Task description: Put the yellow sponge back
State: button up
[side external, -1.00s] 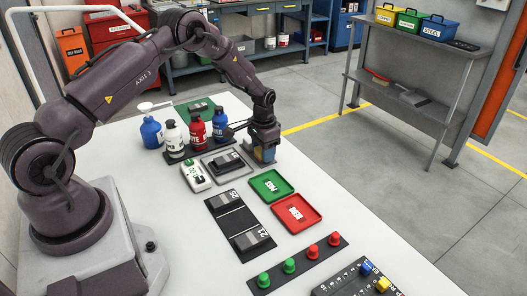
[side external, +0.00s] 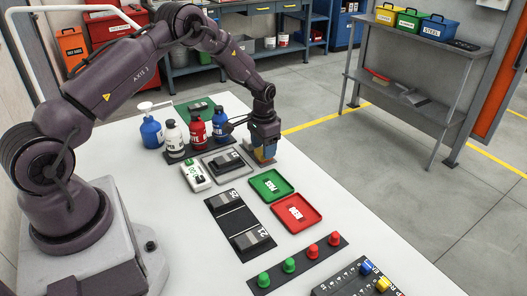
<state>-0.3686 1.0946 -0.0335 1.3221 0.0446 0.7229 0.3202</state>
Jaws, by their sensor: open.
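My gripper (side external: 265,150) points down at the far right edge of the white table, behind the green tray. A small yellow patch (side external: 259,155), likely the yellow sponge, shows low at the gripper, with a blue patch beside it. The jaws are open around or just above it; the gripper hides most of it, so I cannot tell whether the fingers touch it. No separate place for the sponge can be made out.
Several bottles (side external: 196,127) stand in a row left of my gripper. A grey tray with a dark block (side external: 225,162) lies nearby. A green tray (side external: 271,186) and a red tray (side external: 297,213) lie in front. Coloured buttons (side external: 289,265) line the near side.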

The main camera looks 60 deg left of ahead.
jog(key=s+d+r+t, duration=0.1)
jog(key=d+r, duration=0.1)
jog(key=r, duration=0.7)
jog(key=s+d+r, duration=0.1)
jog(key=d+r, duration=0.1)
jog(key=r, duration=0.8)
jog(key=s+d+r+t, duration=0.2)
jog(key=s+d+r, duration=0.4)
jog(key=r, duration=0.3)
jog(key=s+d+r+t, duration=0.1)
jog(key=s+d+r, duration=0.1)
jog(key=s, duration=0.7)
jog(key=s+d+r+t, duration=0.1)
jog(key=s+d, duration=0.4)
jog(key=s, duration=0.5)
jog(key=shift+s+r+t, duration=0.15)
jog(key=shift+r+t, duration=0.15)
jog(key=shift+r, duration=0.4)
